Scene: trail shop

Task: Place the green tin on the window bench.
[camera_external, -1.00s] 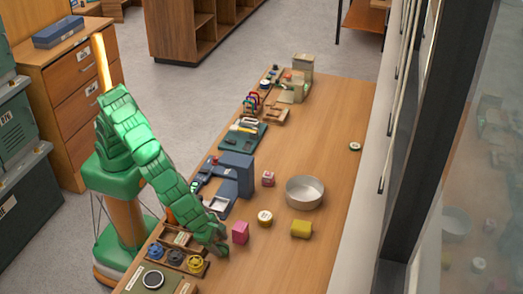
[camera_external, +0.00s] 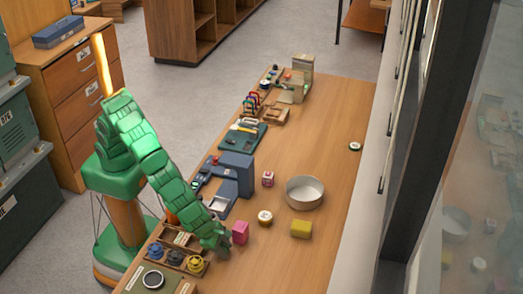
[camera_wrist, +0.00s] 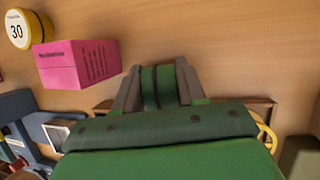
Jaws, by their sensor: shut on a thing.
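My gripper (camera_wrist: 158,84) is shut on a green tin (camera_wrist: 165,86) with a dark stripe, seen between its grey fingers in the wrist view. In the external view my gripper (camera_external: 222,244) is low over the near part of the long wooden bench (camera_external: 315,258) beside the window. The tin cannot be made out there, and I cannot tell whether it touches the bench. A pink box (camera_external: 240,232) stands just right of my gripper; it also shows in the wrist view (camera_wrist: 78,62).
A yellow-rimmed round tin (camera_external: 265,217), a yellow block (camera_external: 301,229), a metal bowl (camera_external: 304,192) and a small pink-and-white box (camera_external: 268,179) stand on the bench. A blue stand (camera_external: 238,172) and a compartment tray (camera_external: 196,265) are near my arm. The bench's right side is mostly clear.

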